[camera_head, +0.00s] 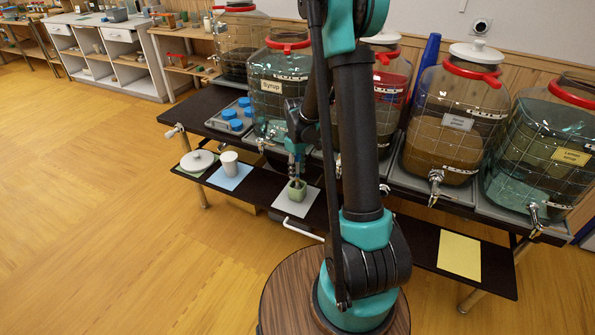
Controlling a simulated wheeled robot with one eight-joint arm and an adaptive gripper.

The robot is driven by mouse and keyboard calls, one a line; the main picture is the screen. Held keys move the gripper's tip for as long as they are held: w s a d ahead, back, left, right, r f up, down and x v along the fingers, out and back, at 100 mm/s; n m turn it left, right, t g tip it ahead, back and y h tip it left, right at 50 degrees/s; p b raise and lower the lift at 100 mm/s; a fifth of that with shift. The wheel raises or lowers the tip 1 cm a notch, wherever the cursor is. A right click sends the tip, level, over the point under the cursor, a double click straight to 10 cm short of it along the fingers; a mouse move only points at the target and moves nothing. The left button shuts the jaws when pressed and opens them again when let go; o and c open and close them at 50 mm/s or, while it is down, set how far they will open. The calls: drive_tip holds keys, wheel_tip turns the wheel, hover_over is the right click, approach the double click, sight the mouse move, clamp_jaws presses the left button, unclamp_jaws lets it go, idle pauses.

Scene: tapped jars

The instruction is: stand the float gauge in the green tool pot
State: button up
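The green tool pot (296,190) stands upright on a pale sheet on the dark lower shelf, in the middle of the head view. My gripper (297,172) points down directly over the pot, its tips close to the rim. A thin upright shape shows between the gripper and the pot mouth. It is too small and dark to tell whether it is the float gauge or my fingers. I cannot tell whether my gripper is open or shut.
Large jars with taps stand on the table behind, including a syrup jar (281,90) close behind my gripper. On the shelf left of the pot are a white cup (229,165) and a white lid (197,160). A yellow sheet (459,256) lies bare at right.

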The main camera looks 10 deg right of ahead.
wheel_tip(320, 180, up, 12)
drive_tip(key=shift+f, duration=0.2)
idle(0.9)
drive_tip(key=s+d+f+m+t, duration=0.1)
drive_tip(key=s+m, duration=0.3)
drive_tip(key=s, duration=0.7)
drive_tip(key=s+d+f+m+t, duration=0.2)
drive_tip(key=s+d+m+t, duration=0.1)
drive_tip(key=s, duration=0.8)
drive_tip(key=shift+m, duration=0.6)
